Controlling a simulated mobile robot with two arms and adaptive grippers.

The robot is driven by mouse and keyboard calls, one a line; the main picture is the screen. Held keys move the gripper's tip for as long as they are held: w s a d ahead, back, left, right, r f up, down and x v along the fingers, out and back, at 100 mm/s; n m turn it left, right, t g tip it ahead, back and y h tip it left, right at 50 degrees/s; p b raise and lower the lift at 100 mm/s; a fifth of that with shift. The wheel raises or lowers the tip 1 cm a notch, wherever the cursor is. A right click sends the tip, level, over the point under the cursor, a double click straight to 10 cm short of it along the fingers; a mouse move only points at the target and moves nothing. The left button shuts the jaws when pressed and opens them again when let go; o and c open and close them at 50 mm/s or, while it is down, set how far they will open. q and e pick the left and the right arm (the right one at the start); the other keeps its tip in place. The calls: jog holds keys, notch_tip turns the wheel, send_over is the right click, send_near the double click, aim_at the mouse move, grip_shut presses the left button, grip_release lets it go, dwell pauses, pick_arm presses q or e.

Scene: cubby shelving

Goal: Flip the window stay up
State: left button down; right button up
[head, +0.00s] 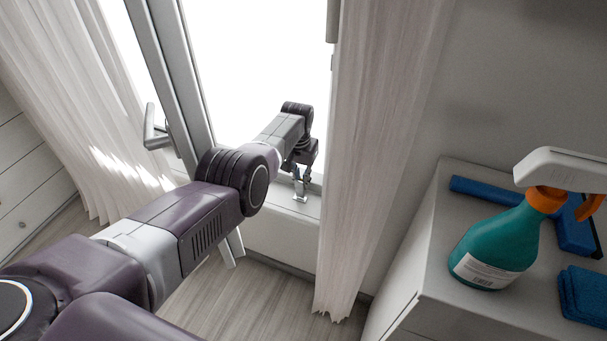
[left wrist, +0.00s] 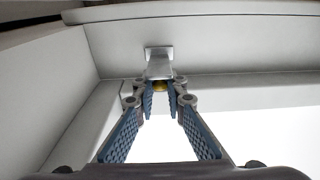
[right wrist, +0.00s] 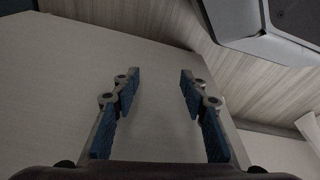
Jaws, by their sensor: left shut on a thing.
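The window stay (head: 300,192) is a small metal fitting on the sill of the window frame in the head view. In the left wrist view the stay (left wrist: 159,64) is a short metal bar coming out from a square plate, with a brass-coloured part at its end. My left gripper (head: 299,175) is at the stay. In the left wrist view its fingertips (left wrist: 160,87) are closed around the end of the stay, which partly hides that end. My right gripper (right wrist: 156,85) shows only in the right wrist view, with its fingers wide apart and nothing between them.
A window handle (head: 153,130) sticks out on the left window frame. Curtains hang on both sides, the right curtain (head: 375,130) close to my left arm. A white cabinet (head: 440,235) at right holds a teal spray bottle (head: 495,245) and blue sponges (head: 584,293).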

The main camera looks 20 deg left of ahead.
pick_arm(q)
jog(key=shift+w+d, duration=0.1)
pick_arm(e)
jog(key=shift+f, duration=0.5)
pick_arm(q)
jog(key=c, duration=2)
grip_release()
jog(key=shift+o, duration=0.2)
jog(key=shift+r, duration=0.4)
notch_tip(320, 180, up, 11)
jog(key=s, duration=0.1)
